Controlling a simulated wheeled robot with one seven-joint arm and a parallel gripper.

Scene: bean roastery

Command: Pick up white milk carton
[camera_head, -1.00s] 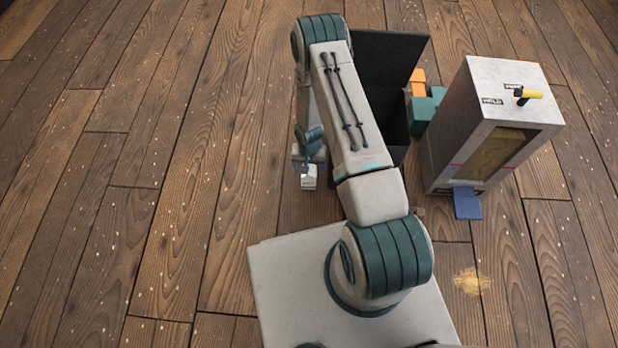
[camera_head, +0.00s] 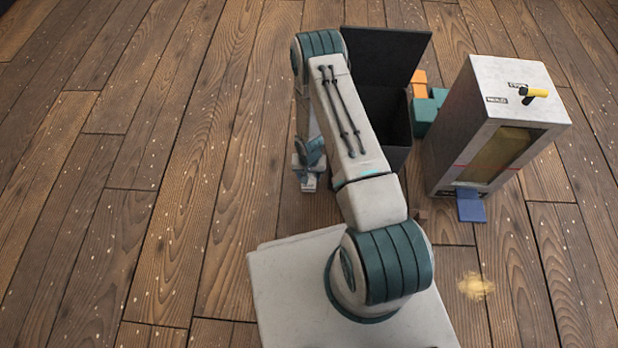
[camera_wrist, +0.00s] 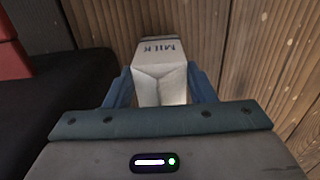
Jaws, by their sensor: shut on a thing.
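The white milk carton (camera_wrist: 160,72) stands between the two blue fingers of my gripper (camera_wrist: 160,92) in the wrist view. Its top face carries the word MILK. My gripper is shut on the carton, with a finger against each side. In the head view my gripper (camera_head: 309,178) is low over the wooden floor, left of the black box, and covers most of the carton. I cannot tell there whether the carton touches the floor.
An open black box (camera_head: 398,135) stands right of my gripper; its dark side is close in the wrist view. Green and orange blocks (camera_head: 424,115) lie beside it. A grey machine (camera_head: 505,75) with a yellow handle stands further right. The floor at left is clear.

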